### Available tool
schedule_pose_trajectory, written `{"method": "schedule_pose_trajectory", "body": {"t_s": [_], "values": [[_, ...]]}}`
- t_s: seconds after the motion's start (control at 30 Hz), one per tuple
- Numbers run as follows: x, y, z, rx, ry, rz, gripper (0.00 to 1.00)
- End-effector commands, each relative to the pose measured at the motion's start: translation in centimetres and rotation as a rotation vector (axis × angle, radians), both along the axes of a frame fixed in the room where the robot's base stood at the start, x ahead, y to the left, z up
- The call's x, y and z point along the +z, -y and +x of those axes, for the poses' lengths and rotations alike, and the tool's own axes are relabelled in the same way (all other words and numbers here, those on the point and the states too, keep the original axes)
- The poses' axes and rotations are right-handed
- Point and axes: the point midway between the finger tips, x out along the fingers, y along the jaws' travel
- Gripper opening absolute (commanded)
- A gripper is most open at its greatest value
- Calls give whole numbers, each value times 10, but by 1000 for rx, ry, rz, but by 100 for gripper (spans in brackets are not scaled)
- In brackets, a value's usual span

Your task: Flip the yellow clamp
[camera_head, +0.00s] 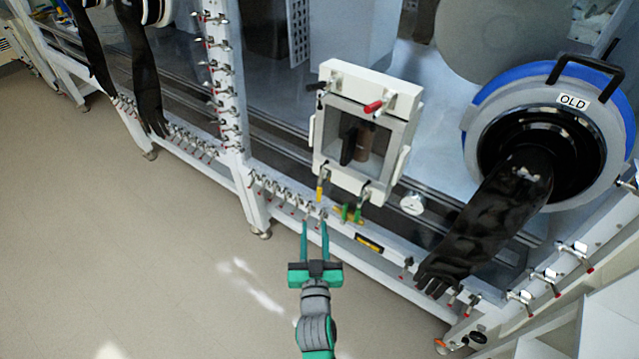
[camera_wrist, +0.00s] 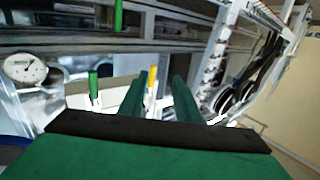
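The yellow clamp (camera_head: 320,189) is a small toggle clamp with a yellow handle, at the lower left corner of the white-framed hatch (camera_head: 333,182). In the wrist view its yellow handle (camera_wrist: 152,78) stands roughly upright and appears between my fingers, nearer the left one. My gripper (camera_head: 314,224) is open, its two green fingers pointing up toward the clamp from below. In the wrist view my gripper (camera_wrist: 157,84) shows a gap between the fingers. I cannot tell whether the handle is inside the gap or beyond the fingertips; no contact is clear.
A green-handled clamp (camera_head: 358,212) sits at the hatch's lower right; a green handle (camera_wrist: 93,84) shows in the wrist view. A round gauge (camera_head: 412,203) is to the right. A black glove (camera_head: 490,215) hangs from the port farther right. Floor (camera_head: 130,230) at left is clear.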

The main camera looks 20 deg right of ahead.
Motion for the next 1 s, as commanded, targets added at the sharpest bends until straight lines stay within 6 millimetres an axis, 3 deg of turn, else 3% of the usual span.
{"method": "schedule_pose_trajectory", "body": {"t_s": [0.1, 0.3, 0.47, 1.0], "values": [[16, 14, 23, -29, 22, 8, 30], [26, 25, 39, -49, 32, 16, 30], [26, 29, 53, -49, 33, 17, 30], [26, 54, 128, -49, 32, 17, 30]]}}
